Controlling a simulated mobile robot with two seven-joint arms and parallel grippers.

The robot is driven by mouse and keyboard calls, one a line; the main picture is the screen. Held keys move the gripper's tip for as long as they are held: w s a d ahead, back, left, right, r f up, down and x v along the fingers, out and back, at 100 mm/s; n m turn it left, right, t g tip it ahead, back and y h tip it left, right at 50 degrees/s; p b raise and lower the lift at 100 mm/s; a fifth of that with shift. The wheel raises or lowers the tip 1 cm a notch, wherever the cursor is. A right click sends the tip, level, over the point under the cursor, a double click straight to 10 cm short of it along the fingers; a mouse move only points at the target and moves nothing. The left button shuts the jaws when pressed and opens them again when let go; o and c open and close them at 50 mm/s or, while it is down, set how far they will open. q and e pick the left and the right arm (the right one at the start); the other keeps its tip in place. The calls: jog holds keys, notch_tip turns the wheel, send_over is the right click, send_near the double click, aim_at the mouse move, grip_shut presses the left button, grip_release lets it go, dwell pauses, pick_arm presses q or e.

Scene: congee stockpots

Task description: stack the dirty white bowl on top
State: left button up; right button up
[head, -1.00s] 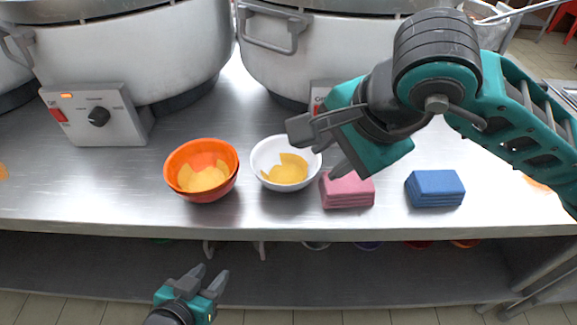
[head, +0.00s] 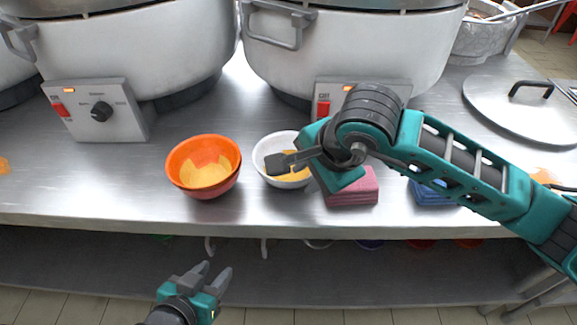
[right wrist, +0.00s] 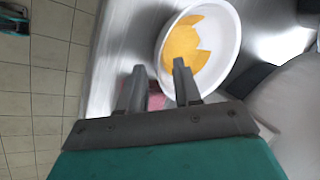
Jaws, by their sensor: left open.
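The white bowl (head: 287,181), with orange-yellow residue inside, stands upright on the steel counter. It also shows in the right wrist view (right wrist: 228,50). To its left is a stack of orange and red bowls (head: 203,184), the top one orange with yellow residue. My right gripper (head: 280,162) is over the white bowl and hides part of it. In the right wrist view its fingers (right wrist: 157,70) are apart, one overlapping the bowl's inside and one outside the rim; I cannot tell whether they touch it. My left gripper (head: 214,275) is open and empty, low in front of the counter.
Pink sponges (head: 352,190) lie just right of the white bowl, with blue sponges (head: 432,194) further right, partly behind my right arm. Large stockpots (head: 350,50) with control boxes (head: 98,110) stand behind. A lid (head: 525,105) lies at the right. Counter left of the bowls is mostly clear.

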grip_shut()
dwell(1.4)
